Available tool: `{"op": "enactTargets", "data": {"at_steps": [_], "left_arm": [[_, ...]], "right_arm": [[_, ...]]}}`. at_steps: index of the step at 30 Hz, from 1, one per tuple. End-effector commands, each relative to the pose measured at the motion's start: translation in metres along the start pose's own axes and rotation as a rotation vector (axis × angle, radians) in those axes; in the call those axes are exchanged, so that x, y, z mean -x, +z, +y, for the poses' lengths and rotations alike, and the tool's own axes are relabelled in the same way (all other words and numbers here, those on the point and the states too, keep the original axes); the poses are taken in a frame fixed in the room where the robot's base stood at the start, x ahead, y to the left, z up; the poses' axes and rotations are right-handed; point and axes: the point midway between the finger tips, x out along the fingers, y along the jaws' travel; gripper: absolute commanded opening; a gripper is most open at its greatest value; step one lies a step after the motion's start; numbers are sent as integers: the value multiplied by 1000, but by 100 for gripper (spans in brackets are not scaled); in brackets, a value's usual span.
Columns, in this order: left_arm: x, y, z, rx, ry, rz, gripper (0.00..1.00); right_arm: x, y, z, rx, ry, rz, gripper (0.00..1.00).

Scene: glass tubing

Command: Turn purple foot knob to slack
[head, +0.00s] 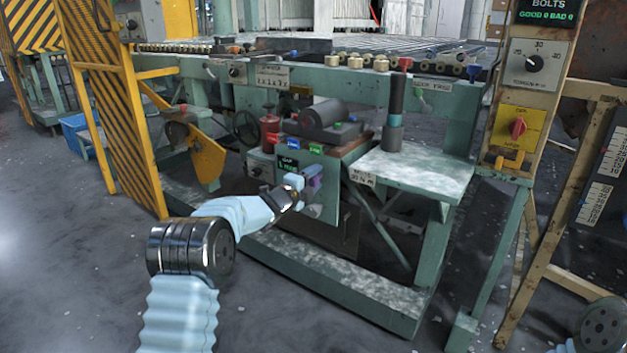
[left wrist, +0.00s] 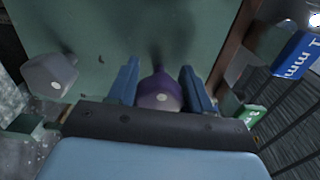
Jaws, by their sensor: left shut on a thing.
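The purple foot knob (head: 315,181) sits low on the right side of the green machine's front panel (head: 323,205). In the left wrist view the purple knob (left wrist: 160,92) is between two blue fingers, in front of the green panel. My left gripper (head: 300,188) reaches it from the front left and is shut on it, hiding part of it in the head view. A pale grey knob (left wrist: 50,76) is on the panel to the left of the gripper. My right gripper is out of view.
A small dark display (head: 289,163) with green text is above the gripper. Blue (head: 293,143) and green (head: 316,149) tags stick out above. A grey-green side table (head: 415,172) is at right, and a low beam (head: 330,285) crosses the floor in front.

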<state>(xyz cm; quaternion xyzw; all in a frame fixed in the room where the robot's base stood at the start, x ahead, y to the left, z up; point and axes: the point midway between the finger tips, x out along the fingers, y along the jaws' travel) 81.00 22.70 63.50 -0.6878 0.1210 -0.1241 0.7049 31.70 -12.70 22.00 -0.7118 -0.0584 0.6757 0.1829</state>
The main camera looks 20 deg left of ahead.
Motion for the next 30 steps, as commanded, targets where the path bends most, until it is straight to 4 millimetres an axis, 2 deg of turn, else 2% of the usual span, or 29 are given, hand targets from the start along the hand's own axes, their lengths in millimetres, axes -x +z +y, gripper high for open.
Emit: {"op": "enactTargets", "data": {"at_steps": [18,30], "left_arm": [[1,1,2,576,1,-3,19],[0,-1,4,826,2,-2,19]], "right_arm": [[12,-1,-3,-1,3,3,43],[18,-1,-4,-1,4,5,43]]}}
